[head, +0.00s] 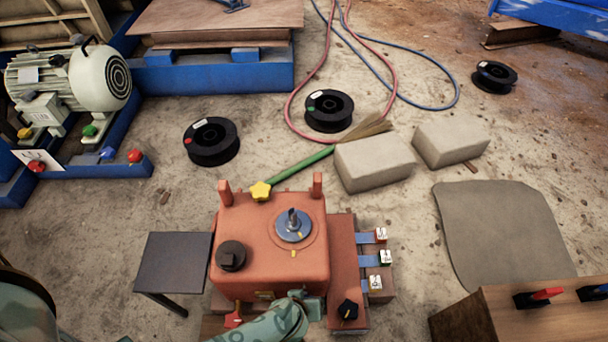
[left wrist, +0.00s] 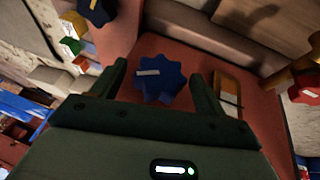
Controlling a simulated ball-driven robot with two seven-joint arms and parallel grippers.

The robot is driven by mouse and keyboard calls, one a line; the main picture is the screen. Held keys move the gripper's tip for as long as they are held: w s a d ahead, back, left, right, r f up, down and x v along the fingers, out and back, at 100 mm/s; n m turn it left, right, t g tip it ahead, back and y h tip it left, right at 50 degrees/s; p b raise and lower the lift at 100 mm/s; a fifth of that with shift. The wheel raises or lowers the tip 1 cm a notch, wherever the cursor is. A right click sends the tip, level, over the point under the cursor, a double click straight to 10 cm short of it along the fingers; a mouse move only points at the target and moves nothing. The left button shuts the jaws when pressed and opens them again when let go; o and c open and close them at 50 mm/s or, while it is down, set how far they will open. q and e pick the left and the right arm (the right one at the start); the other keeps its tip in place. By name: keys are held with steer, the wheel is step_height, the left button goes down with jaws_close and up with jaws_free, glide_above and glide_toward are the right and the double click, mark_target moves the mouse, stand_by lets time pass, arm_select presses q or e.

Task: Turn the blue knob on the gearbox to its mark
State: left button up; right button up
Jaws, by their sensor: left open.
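The blue knob (left wrist: 160,82), star-shaped with a white line, sits on a red face of the gearbox in the left wrist view. Its white line points to the left of that picture. My left gripper (left wrist: 163,82) is open, with one finger on each side of the knob; I cannot tell whether they touch it. In the head view the gearbox (head: 275,265) is a red box, and my left gripper (head: 312,306) is at its near side. The knob is hidden there. I cannot make out its mark. My right gripper is not in view.
A dark side table (head: 172,262) stands left. A wooden box (head: 500,315) is at right.

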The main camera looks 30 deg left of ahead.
arm_select(q)
steer(key=c, duration=1)
